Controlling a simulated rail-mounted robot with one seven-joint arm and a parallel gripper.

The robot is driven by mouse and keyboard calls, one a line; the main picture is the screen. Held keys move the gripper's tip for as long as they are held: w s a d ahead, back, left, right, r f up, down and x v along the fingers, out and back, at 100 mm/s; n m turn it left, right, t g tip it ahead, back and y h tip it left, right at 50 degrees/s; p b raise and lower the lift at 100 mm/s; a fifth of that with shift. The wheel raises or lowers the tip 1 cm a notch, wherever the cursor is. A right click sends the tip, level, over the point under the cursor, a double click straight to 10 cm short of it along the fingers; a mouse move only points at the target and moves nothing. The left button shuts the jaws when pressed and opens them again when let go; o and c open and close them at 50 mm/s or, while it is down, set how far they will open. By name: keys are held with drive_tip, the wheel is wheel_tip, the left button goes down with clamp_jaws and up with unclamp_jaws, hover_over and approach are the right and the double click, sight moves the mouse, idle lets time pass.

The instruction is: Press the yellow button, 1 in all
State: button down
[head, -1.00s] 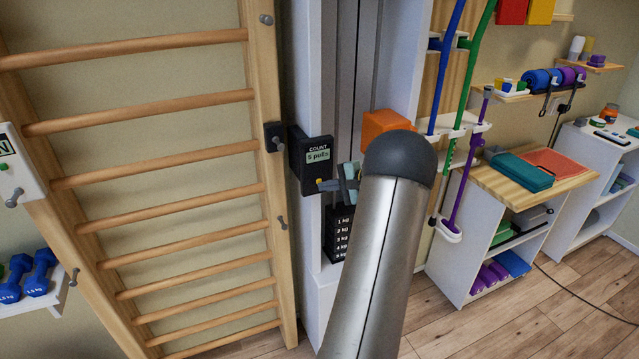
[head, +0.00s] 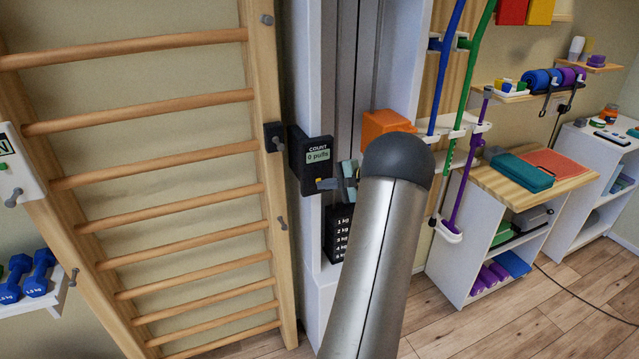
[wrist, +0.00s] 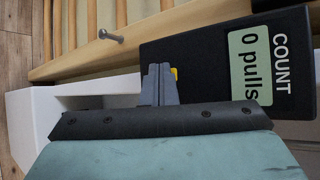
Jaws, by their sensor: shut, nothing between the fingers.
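The yellow button (wrist: 174,73) is on the face of a black counter box (head: 308,170), which also fills the right of the wrist view (wrist: 205,50). The box display (head: 318,156) reads "COUNT 0 pulls". My gripper (head: 322,184) is shut and empty, its fingertips right at the button. In the wrist view the fingers (wrist: 158,82) cover most of the button, so only a thin yellow edge shows beside them. I cannot tell whether the fingertips are touching it or just in front of it.
Wooden wall bars (head: 160,182) stand left of the box, with metal pegs on their near post. A black weight stack (head: 338,232) is below the box and an orange block (head: 385,125) is behind my arm. White shelves (head: 480,235) stand at right.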

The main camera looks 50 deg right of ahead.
drive_tip(key=shift+s+a+b, duration=0.4)
drive_tip(key=shift+s+b, duration=0.2)
drive_tip(key=shift+s, duration=0.2)
drive_tip(key=shift+s+a+b, duration=0.4)
drive_tip(key=shift+s, duration=0.35)
drive_tip(key=shift+s+a+b, duration=0.35)
drive_tip(key=shift+s+b, duration=0.05)
drive_tip(key=shift+s, duration=0.35)
drive_tip(key=shift+s+a+b, duration=0.4)
drive_tip(key=shift+s, duration=0.35)
